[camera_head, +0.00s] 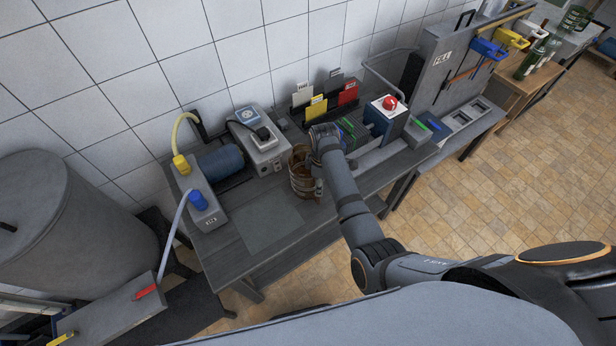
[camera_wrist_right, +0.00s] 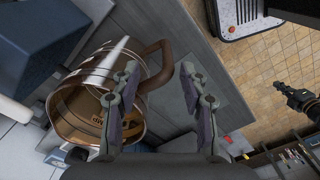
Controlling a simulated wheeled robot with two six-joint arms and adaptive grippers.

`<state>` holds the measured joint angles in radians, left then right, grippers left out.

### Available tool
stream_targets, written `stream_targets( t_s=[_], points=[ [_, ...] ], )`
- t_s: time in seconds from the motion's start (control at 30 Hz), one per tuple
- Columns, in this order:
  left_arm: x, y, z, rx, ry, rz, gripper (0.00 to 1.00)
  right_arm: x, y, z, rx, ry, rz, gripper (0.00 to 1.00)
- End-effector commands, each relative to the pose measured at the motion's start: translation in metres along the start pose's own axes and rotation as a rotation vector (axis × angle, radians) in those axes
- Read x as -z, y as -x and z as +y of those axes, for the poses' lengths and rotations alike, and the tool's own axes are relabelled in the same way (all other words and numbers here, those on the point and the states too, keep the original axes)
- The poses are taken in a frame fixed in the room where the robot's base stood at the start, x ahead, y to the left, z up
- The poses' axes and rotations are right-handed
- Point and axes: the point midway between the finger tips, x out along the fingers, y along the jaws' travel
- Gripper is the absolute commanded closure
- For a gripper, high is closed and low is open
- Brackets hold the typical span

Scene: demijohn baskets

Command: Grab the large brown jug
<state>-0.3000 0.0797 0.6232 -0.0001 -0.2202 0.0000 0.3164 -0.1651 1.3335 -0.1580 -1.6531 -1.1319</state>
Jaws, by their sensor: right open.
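The large brown jug (camera_head: 301,178) stands on the grey workbench, at the front of a grey box. It looks like glossy brown banded metal, with a wide open mouth. In the right wrist view the jug (camera_wrist_right: 75,108) fills the left side, and its brown curved handle (camera_wrist_right: 160,52) reaches between my fingers. My right gripper (camera_wrist_right: 158,72) is open, one finger on each side of the handle, not closed on it. In the head view my right arm hides the gripper's fingers. A dark gripper-like part, possibly my left gripper (camera_wrist_right: 300,101), shows far off at the wrist view's right edge.
A grey box with a socket (camera_head: 262,140) and a blue motor (camera_head: 222,162) are behind and left of the jug. A box with a red button (camera_head: 388,104) is to its right. A flat dark panel (camera_head: 272,222) lies in front. Tiled floor is free beyond.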

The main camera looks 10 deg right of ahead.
Motion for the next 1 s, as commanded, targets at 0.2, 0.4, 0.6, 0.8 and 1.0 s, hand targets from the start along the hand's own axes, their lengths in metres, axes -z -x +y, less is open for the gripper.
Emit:
stream_targets(
  t_s=[0.2,0.4,0.6,0.8,1.0],
  points=[
    [-0.0001,-0.0002,-0.0001,0.000,0.000,0.000,1.00,0.0001,-0.0028,0.0000,0.000,0.000,0.000,0.56],
    [-0.0012,-0.0003,-0.0002,0.000,0.000,-0.002,1.00,0.0002,-0.0026,0.0000,0.000,0.000,0.001,0.82],
    [-0.0017,-0.0003,-0.0002,0.000,0.000,-0.003,1.00,0.0004,-0.0024,-0.0002,0.001,0.000,0.001,1.00],
    [-0.0018,-0.0003,-0.0002,0.000,0.000,-0.003,1.00,0.0004,-0.0023,-0.0002,0.000,0.000,0.001,1.00],
    [-0.0018,-0.0001,-0.0003,0.000,0.000,-0.003,1.00,0.0009,-0.0010,0.0008,-0.002,0.000,0.003,1.00]
  ],
)
